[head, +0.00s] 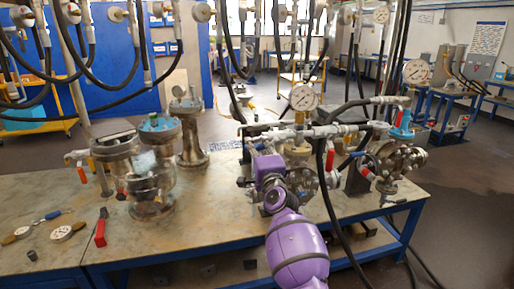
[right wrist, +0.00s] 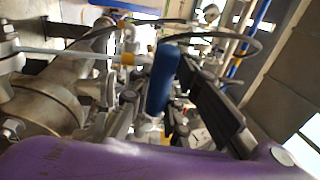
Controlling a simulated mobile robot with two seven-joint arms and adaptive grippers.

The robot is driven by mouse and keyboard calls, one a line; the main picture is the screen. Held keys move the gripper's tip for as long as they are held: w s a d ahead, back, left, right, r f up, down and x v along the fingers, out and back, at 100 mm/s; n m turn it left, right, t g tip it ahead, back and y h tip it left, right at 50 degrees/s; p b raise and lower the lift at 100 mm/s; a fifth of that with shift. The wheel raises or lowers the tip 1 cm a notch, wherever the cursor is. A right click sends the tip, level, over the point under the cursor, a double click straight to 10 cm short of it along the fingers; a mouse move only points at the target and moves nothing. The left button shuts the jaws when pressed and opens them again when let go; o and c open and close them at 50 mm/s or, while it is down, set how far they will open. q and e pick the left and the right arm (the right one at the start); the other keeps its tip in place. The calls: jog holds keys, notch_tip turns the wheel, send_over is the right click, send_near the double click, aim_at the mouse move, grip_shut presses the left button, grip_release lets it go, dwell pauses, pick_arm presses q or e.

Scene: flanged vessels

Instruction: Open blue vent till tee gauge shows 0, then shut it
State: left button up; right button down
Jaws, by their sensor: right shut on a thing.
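My right gripper (right wrist: 163,104) is shut on the blue vent handle (right wrist: 162,76), which stands between its dark fingers in the right wrist view. In the head view my purple right wrist (head: 270,172) reaches in front of the pipe assembly, hiding the vent and the fingertips. A round white gauge (head: 303,97) stands on the horizontal pipe tee (head: 322,133) just right of the gripper. Its needle is too small to read. My left gripper is not in view.
Flanged vessels (head: 152,190) stand at the left of the bench (head: 225,190). Black hoses hang around the assembly. A red block (head: 101,232) and small tools lie at the front left.

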jog(key=c, duration=1.6)
grip_release()
jog(key=shift+s, duration=0.15)
jog(key=v, duration=1.1)
jog(key=shift+s+d+f, duration=0.15)
jog(key=shift+s, duration=0.2)
